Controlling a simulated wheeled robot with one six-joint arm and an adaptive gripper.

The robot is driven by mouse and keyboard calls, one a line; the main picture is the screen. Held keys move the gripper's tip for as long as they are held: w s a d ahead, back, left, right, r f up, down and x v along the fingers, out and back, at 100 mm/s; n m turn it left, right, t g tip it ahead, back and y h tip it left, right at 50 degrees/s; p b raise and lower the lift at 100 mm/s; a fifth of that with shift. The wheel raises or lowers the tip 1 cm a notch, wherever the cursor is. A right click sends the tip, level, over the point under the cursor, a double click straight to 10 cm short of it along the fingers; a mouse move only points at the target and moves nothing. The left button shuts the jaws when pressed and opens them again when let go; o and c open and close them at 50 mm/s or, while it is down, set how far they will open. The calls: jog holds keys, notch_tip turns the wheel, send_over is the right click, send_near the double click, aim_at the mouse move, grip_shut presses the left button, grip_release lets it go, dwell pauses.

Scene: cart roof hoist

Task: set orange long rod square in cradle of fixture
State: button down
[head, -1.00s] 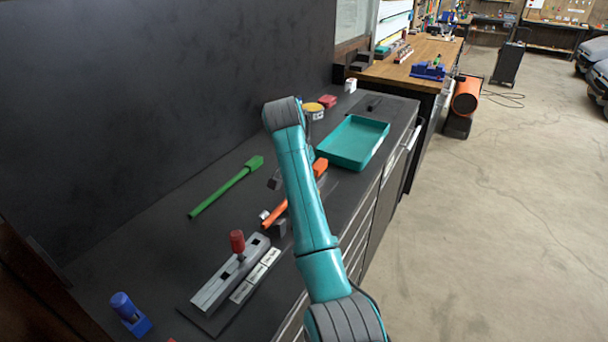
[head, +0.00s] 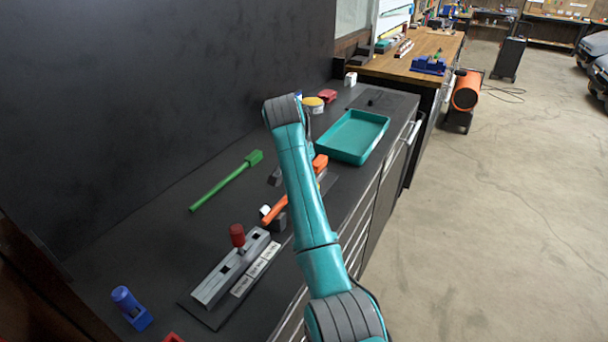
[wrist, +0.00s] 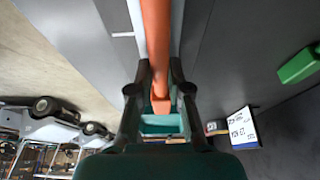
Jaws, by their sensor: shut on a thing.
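The orange long rod (head: 275,212) shows on both sides of my arm in the head view, its thicker end (head: 320,163) on the far side. In the wrist view the rod (wrist: 156,40) runs between the fingers of my gripper (wrist: 160,92), which is shut on it. My arm hides the gripper and the middle of the rod in the head view. A dark block (head: 279,223) beside the rod's near end appears to be part of the fixture. The cradle is mostly hidden, so I cannot tell whether the rod touches it or sits square.
A green rod (head: 222,184) lies left of my arm. A grey slotted block (head: 228,270) with a red knob (head: 237,235) stands nearer. A blue piece (head: 130,308) is at the near left. A teal tray (head: 355,157) lies beyond the rod. A dark wall bounds the left.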

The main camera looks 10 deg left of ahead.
jog(key=c, duration=1)
grip_release()
jog(key=shift+r, duration=0.1)
